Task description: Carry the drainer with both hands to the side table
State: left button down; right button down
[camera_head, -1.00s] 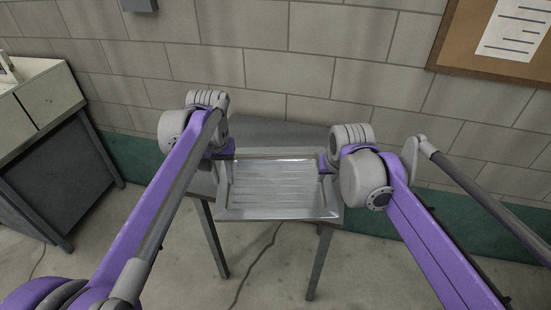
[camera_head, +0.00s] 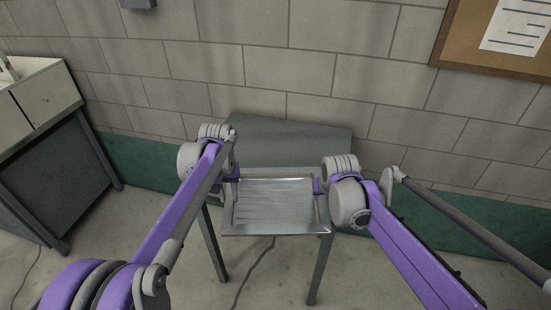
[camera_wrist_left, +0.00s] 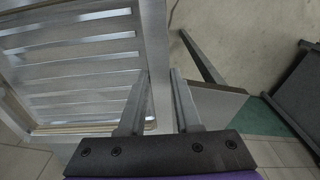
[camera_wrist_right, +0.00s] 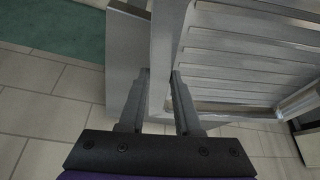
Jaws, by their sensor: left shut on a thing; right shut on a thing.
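The drainer (camera_head: 275,205) is a shiny metal tray with a ridged floor and a raised rim, roughly level in the head view. My left gripper (camera_head: 234,179) is shut on its left rim, and my right gripper (camera_head: 319,186) is shut on its right rim. The left wrist view shows the rim between the left fingers (camera_wrist_left: 160,75); the right wrist view shows the same for the right fingers (camera_wrist_right: 160,75). The grey side table (camera_head: 290,135) stands against the wall. The drainer overlaps its front part; I cannot tell whether they touch.
The back of the tabletop is bare. A cabinet with a sink counter (camera_head: 40,100) stands at the left, apart from the table. A block wall (camera_head: 290,70) is close behind. A cable (camera_head: 255,272) lies on the floor under the table.

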aim_at(276, 155)
jog(key=i, duration=1)
